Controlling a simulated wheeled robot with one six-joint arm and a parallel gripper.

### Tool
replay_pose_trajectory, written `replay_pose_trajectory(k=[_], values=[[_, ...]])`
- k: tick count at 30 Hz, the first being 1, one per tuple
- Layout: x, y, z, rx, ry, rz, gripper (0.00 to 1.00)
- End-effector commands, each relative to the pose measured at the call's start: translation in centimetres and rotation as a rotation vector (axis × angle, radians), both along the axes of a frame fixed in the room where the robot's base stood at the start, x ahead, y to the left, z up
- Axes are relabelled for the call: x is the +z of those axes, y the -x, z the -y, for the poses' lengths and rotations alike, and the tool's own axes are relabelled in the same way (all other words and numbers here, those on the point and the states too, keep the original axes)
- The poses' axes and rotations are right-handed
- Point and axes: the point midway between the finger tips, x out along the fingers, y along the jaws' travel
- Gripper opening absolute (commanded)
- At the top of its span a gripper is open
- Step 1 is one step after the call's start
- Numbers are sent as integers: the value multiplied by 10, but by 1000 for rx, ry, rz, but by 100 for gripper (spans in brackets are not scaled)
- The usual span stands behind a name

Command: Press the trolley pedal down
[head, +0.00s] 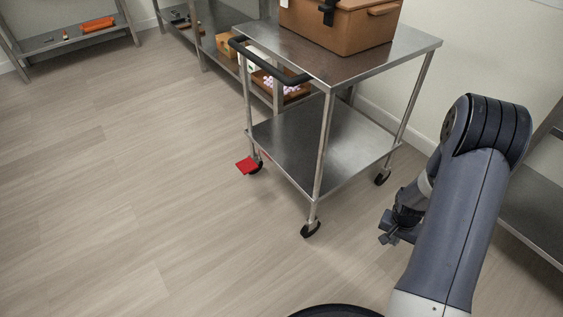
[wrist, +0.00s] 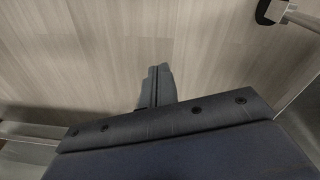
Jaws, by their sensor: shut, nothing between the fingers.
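The trolley (head: 350,150) is a steel two-shelf cart on casters with a black push handle (head: 268,62) on its left end. A red pedal (head: 246,166) sticks out low by the caster at its left corner, just above the floor. My gripper (head: 384,232) is shut and empty, in front of the trolley's right end and apart from it, well to the right of the pedal. In the wrist view my shut fingers (wrist: 158,84) point over bare floor. The pedal does not show in the wrist view; a black caster (wrist: 268,12) shows at its top right.
A brown case (head: 340,25) sits on the trolley's top shelf. Shelving with boxes stands behind the trolley, and a low rack (head: 70,38) stands at the far left. Another metal shelf (head: 540,205) is at the right. The floor left of the trolley is clear.

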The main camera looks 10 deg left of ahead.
Motion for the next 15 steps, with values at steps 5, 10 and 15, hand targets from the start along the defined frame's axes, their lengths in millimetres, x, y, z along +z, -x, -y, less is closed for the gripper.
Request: replay_pose_trajectory(k=[5,10,15], values=[[-49,-12,18,-139,-30,24,0],[-81,-16,27,-223,-45,45,0],[-93,-16,30,-253,-50,53,0]])
